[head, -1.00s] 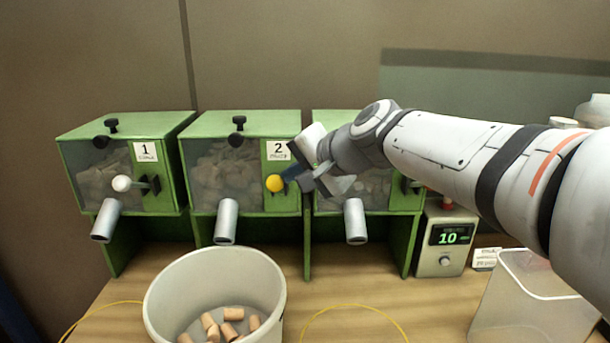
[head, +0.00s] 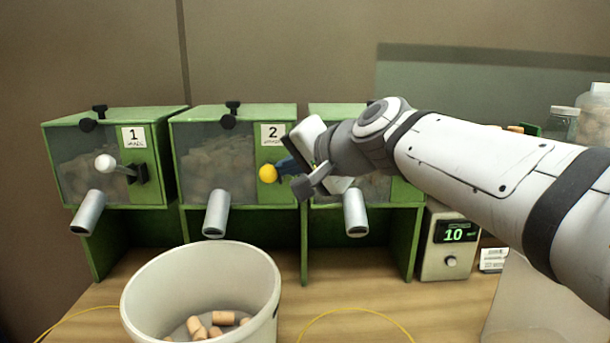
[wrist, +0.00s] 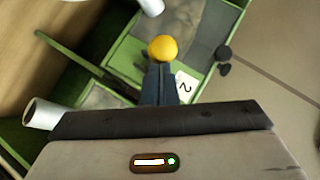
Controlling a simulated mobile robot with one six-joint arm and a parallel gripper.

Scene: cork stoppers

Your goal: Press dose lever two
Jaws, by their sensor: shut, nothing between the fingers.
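Dose lever two ends in a yellow ball knob (head: 268,173) on the front of the middle green dispenser (head: 282,187), under the label "2" (head: 272,134). The knob also shows in the wrist view (wrist: 163,48), just beyond the fingertips. My gripper (head: 284,166) is shut and empty, its blue-grey fingers right at the knob from the right; they also show in the wrist view (wrist: 158,82). The fingers seem to touch the knob, and they hide the lever's stem. The knob sits lower than the white knob (head: 105,162) of dispenser one.
A white bucket (head: 245,275) holding several corks stands in front of the dispensers. Metal spouts (head: 216,214) stick out below them. A display box (head: 449,246) reading 10 and a clear container (head: 520,300) are at right. My arm covers much of the third dispenser.

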